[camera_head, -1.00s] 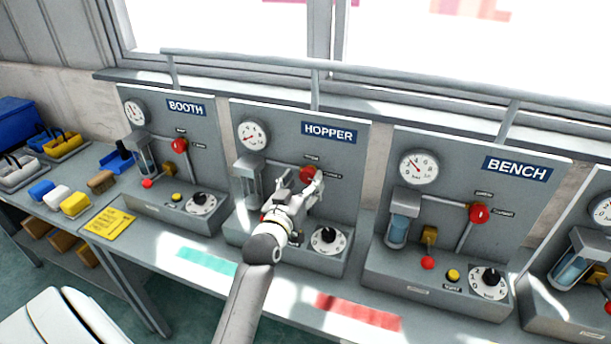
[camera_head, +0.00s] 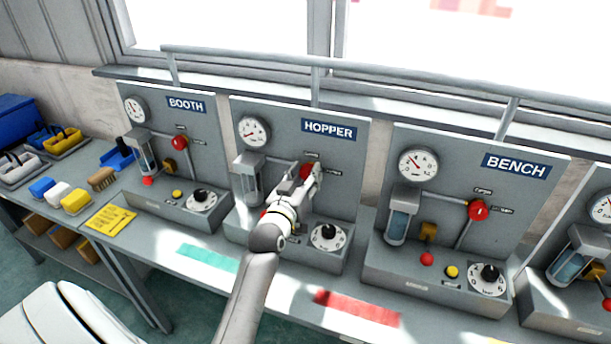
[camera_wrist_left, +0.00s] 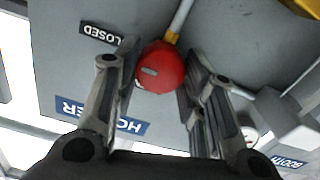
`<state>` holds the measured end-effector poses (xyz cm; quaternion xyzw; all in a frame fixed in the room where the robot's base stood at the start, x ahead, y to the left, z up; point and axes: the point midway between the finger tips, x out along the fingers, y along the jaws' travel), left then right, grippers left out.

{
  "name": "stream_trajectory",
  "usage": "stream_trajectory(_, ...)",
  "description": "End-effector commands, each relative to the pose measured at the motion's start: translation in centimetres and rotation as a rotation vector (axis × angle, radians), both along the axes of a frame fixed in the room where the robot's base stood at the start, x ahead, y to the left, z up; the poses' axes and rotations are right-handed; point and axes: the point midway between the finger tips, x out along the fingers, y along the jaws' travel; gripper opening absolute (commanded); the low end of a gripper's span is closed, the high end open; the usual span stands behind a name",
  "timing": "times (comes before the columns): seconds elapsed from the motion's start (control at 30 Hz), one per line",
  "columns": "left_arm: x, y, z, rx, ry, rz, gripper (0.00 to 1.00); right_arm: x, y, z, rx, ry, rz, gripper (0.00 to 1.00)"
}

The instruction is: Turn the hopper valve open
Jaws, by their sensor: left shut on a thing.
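The hopper valve is a round red knob (camera_head: 306,171) on the grey panel under the HOPPER sign (camera_head: 329,131). My left gripper (camera_head: 311,178) is at the knob and partly covers it in the head view. In the left wrist view the red knob (camera_wrist_left: 161,68) sits between the two fingers of my left gripper (camera_wrist_left: 160,75), which is shut on it. A CLOSED label (camera_wrist_left: 100,34) shows beside the knob in that view. The hopper gauge (camera_head: 253,131) is at the panel's upper left. My right gripper is not in view.
The booth panel (camera_head: 200,145) stands to the left and the bench panel (camera_head: 450,235) to the right, each with its own red knob. A black dial (camera_head: 328,237) sits on the hopper base below my arm. Blocks and a brush (camera_head: 102,179) lie at the left.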

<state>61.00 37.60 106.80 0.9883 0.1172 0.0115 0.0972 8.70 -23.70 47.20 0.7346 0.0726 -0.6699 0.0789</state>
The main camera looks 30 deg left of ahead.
Motion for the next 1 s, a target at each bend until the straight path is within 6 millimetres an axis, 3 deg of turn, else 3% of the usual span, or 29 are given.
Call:
stream_trajectory(0.37, 0.0, 0.0, 0.1, -0.109, -0.025, 0.001, 0.14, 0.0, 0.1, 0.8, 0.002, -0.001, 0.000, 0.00)
stream_trajectory(1.0, 0.0, 0.2, 0.1, -0.671, -0.161, 0.001, 0.14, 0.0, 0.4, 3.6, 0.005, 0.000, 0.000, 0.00)
